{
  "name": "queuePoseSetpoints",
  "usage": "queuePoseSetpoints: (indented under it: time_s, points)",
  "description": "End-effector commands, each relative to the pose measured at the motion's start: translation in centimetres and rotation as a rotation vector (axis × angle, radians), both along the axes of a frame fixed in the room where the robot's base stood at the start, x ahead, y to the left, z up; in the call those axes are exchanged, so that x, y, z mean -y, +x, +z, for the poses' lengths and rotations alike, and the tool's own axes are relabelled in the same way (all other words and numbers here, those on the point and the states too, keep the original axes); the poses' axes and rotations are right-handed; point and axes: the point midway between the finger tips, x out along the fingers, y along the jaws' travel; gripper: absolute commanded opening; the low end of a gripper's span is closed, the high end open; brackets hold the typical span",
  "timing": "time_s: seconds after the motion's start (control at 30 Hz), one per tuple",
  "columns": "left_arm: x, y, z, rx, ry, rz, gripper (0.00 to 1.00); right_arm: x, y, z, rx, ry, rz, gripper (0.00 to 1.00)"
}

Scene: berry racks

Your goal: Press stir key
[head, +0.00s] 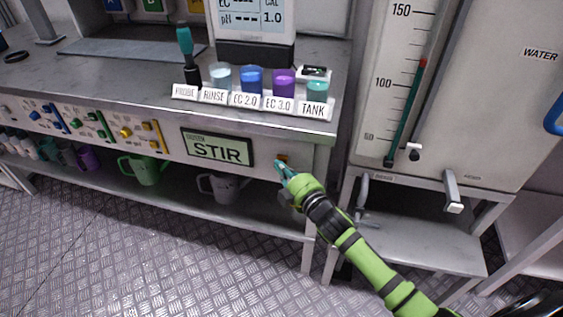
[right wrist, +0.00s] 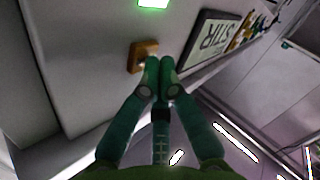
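The stir key (head: 284,157) is a small orange-brown block on the bench's front panel, right of the STIR display (head: 217,148). In the right wrist view the key (right wrist: 137,56) has a pale centre, partly hidden by my fingertips, and the STIR display (right wrist: 207,40) is to its right. My right gripper (head: 280,168) is at the key, its teal fingers together with nothing seen between them. In the right wrist view the fingertips (right wrist: 159,66) overlap the key's right edge; I cannot tell whether they touch it. My left gripper is not in view.
Above the panel, a labelled rack (head: 252,102) of cups and a probe stands on the bench (head: 120,80). A lower shelf holds a grey mug (head: 224,188) and a green mug (head: 146,170). A water tank (head: 470,90) stands at the right. The floor in front is clear.

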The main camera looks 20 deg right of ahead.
Motion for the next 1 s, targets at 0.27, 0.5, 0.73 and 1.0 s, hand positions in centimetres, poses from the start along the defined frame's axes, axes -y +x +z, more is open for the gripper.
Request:
queuePoseSetpoints:
  time_s: [0.27, 0.5, 0.73, 1.0]
  points:
    - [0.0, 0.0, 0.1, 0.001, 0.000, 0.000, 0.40, 0.0, 0.0, 0.1, 0.002, -0.001, -0.001, 0.00]
    - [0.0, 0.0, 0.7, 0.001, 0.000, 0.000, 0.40, -0.6, -1.0, 0.2, 0.000, 0.002, -0.001, 0.00]
    - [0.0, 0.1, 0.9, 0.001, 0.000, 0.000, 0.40, -0.9, -1.5, 0.1, 0.001, -0.001, -0.001, 0.00]
    - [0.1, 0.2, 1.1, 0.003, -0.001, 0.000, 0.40, -1.1, -1.7, 0.1, 0.000, 0.000, 0.000, 0.00]
